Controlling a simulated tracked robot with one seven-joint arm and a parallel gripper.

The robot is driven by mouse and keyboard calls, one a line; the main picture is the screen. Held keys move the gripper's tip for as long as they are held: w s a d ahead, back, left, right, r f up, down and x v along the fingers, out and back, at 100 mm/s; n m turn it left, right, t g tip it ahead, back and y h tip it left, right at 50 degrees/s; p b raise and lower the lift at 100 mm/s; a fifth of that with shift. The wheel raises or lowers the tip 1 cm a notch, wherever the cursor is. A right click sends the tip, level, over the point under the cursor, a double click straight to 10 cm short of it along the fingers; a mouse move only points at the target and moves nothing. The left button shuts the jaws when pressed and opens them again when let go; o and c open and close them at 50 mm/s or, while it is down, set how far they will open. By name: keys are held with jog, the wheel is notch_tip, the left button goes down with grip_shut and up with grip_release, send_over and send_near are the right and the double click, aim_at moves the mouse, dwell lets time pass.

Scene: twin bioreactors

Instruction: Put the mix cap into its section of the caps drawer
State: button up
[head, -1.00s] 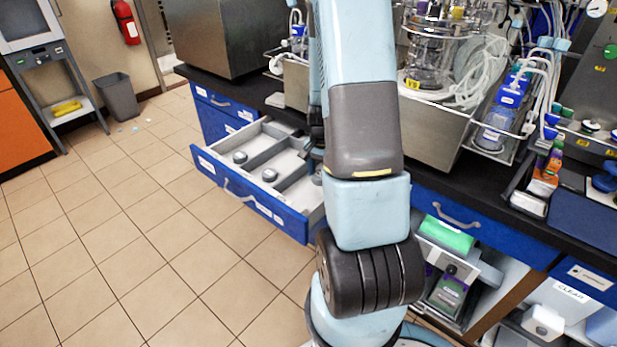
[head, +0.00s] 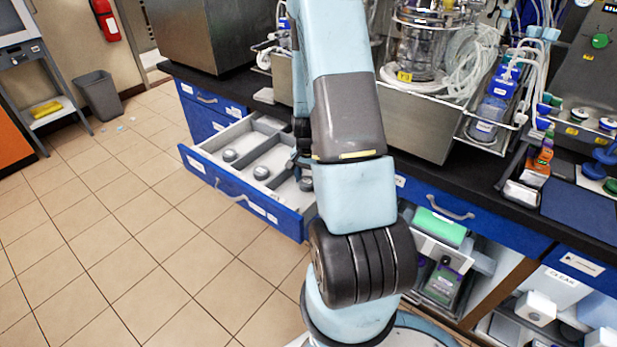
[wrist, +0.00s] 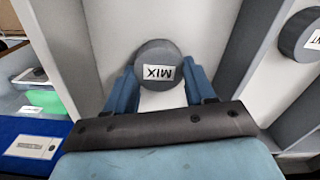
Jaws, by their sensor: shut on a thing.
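The mix cap (wrist: 153,57) is a round grey cap with a white label reading MIX, held between the two blue fingers of my gripper (wrist: 160,84). My gripper is shut on it, over a pale compartment of the open caps drawer (wrist: 108,35). I cannot tell whether the cap touches the compartment floor. In the head view, the blue-fronted drawer (head: 232,190) stands pulled out, with grey dividers. My gripper (head: 304,170) is at its right end, partly hidden by my arm. A dark round shape below it looks like the held cap (head: 306,184).
Two other grey caps (head: 230,155) (head: 261,172) sit in the drawer's other sections. One cap (wrist: 303,34) with a partly cut-off label shows right of a divider in the wrist view. The black bench (head: 440,158) with lab equipment runs behind. Floor left of the drawer is clear.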

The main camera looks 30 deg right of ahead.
jog(key=o, duration=1.1)
jog(key=shift+f, duration=0.1)
notch_tip(320, 180, up, 12)
notch_tip(320, 180, up, 12)
jog(key=n+t, duration=0.2)
jog(key=n, duration=0.1)
send_over(307, 180)
jog(key=s+a, duration=0.1)
jog(key=a, duration=0.5)
jog(key=s+a+r+n+t, duration=0.1)
jog(key=s+a+r+n, duration=0.3)
jog(key=s+r, duration=0.4)
jog(key=s+a+r+n+t, duration=0.2)
jog(key=s+a+r+n, duration=0.2)
jog(key=s+a+r, duration=0.3)
notch_tip(307, 180, up, 3)
jog(key=shift+s+r+t, duration=0.2)
jog(key=shift+s+t, duration=0.1)
jog(key=shift+s, duration=0.7)
jog(key=shift+a, duration=0.1)
